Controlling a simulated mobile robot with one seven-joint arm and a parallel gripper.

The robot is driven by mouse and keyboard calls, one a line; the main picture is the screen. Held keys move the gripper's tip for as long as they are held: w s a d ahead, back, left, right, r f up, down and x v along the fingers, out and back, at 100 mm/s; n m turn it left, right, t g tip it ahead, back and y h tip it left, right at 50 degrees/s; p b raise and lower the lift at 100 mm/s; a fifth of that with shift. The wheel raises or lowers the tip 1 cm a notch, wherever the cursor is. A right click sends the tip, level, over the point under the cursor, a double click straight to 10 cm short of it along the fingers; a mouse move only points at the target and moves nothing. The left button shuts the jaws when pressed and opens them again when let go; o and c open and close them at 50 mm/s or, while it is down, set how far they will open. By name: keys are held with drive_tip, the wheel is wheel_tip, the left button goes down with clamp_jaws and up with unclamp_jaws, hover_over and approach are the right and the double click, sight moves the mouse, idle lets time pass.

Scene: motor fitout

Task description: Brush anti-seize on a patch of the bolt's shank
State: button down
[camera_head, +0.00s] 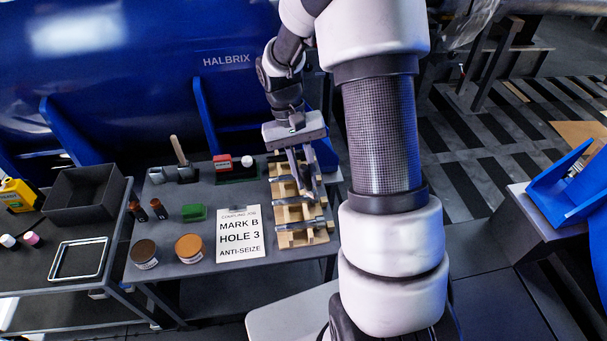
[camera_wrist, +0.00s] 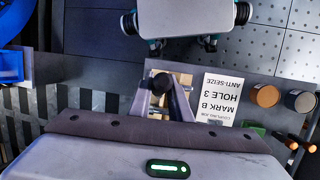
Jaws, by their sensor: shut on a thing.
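My gripper (camera_head: 306,187) is over the wooden rack (camera_head: 287,214) on the table, fingers pointing down. In the wrist view my gripper (camera_wrist: 166,95) is shut on a dark, round-ended thing (camera_wrist: 162,83), which looks like a bolt; its shank is mostly hidden. Several grey bolts (camera_head: 301,224) lie across the rack. A wooden-handled brush (camera_head: 178,149) stands in a small grey holder at the table's back left.
A card (camera_head: 239,235) reads MARK B, HOLE 3, ANTI-SEIZE. A black bin (camera_head: 87,194) is on the left table. The blue HALBRIX machine (camera_head: 140,80) stands behind.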

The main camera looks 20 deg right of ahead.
sight(306, 187)
drive_tip(key=shift+d+f, duration=0.2)
wheel_tip(306, 187, down, 5)
drive_tip(key=b, duration=0.4)
drive_tip(key=shift+r, duration=0.1)
